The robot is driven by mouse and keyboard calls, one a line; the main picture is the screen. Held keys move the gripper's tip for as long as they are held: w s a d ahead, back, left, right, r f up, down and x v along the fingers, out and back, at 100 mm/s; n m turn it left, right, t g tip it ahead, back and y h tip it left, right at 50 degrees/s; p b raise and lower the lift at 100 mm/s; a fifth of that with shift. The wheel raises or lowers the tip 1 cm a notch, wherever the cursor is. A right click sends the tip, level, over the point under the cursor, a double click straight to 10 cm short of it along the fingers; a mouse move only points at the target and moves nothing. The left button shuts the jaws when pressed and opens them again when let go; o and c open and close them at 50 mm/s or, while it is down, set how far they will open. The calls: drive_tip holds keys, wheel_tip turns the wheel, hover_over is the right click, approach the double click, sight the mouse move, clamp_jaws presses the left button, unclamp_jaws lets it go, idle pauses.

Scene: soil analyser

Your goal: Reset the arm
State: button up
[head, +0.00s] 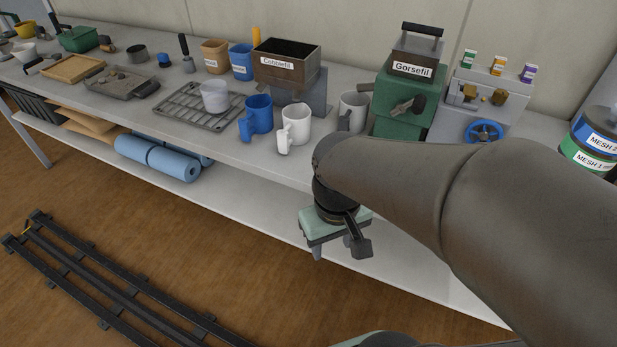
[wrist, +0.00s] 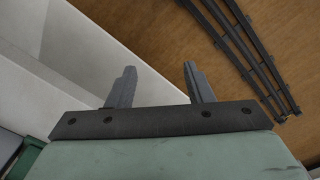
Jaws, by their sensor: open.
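My gripper (head: 335,247) hangs at the front edge of the bench, below the level of the bench top, at the end of my arm. In the wrist view its two fingers (wrist: 161,85) stand apart with nothing between them. The wrist view looks past the fingers to the wooden floor and a pale bench surface. My gripper touches no object that I can see.
The bench (head: 225,147) carries a blue mug (head: 258,114), white mug (head: 294,130), grey mug (head: 353,108), the Cobbsefil box (head: 287,66), green Gorsefil machine (head: 400,115) and a device with a blue wheel (head: 485,132). Blue rolls (head: 160,157) lie below. Rails (head: 110,285) cross open floor.

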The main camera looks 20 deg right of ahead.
drive_tip(key=shift+s+a+f+m, duration=0.15)
drive_tip(key=shift+s+f+m, duration=0.1)
drive_tip(key=shift+s+m, duration=0.25)
drive_tip(key=r+p, duration=0.1)
drive_tip(key=r, duration=0.1)
drive_tip(key=r+p, duration=0.1)
drive_tip(key=p, duration=0.1)
drive_tip(key=shift+a+r, duration=0.2)
drive_tip(key=shift+r, duration=0.2)
